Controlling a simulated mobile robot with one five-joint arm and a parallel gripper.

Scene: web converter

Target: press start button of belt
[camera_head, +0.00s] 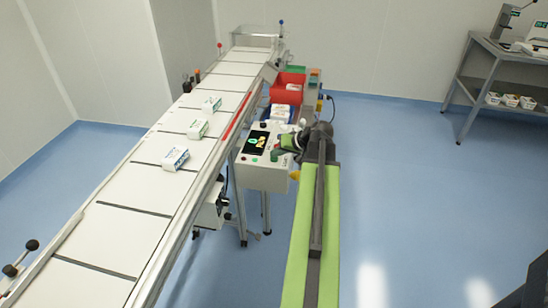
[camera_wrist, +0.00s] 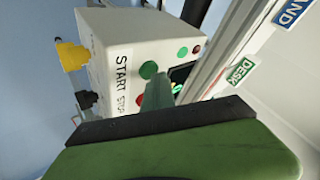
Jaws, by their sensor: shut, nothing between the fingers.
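The belt's white control box (camera_head: 262,172) stands beside the conveyor in the head view. In the wrist view the box (camera_wrist: 110,32) carries the words START and STOP. The green start button (camera_wrist: 149,70) is by START, and a red button (camera_wrist: 138,98) by STOP is partly hidden. Contact cannot be told. In the head view my gripper (camera_head: 287,143) is over the right part of the box top, beside the dark screen (camera_head: 256,142).
The conveyor belt (camera_head: 125,224) runs along the left with several small cartons (camera_head: 175,158) on it. A red bin (camera_head: 288,86) stands behind the box. A yellow knob (camera_wrist: 70,56) sticks out of the box side. Blue floor is free at the right.

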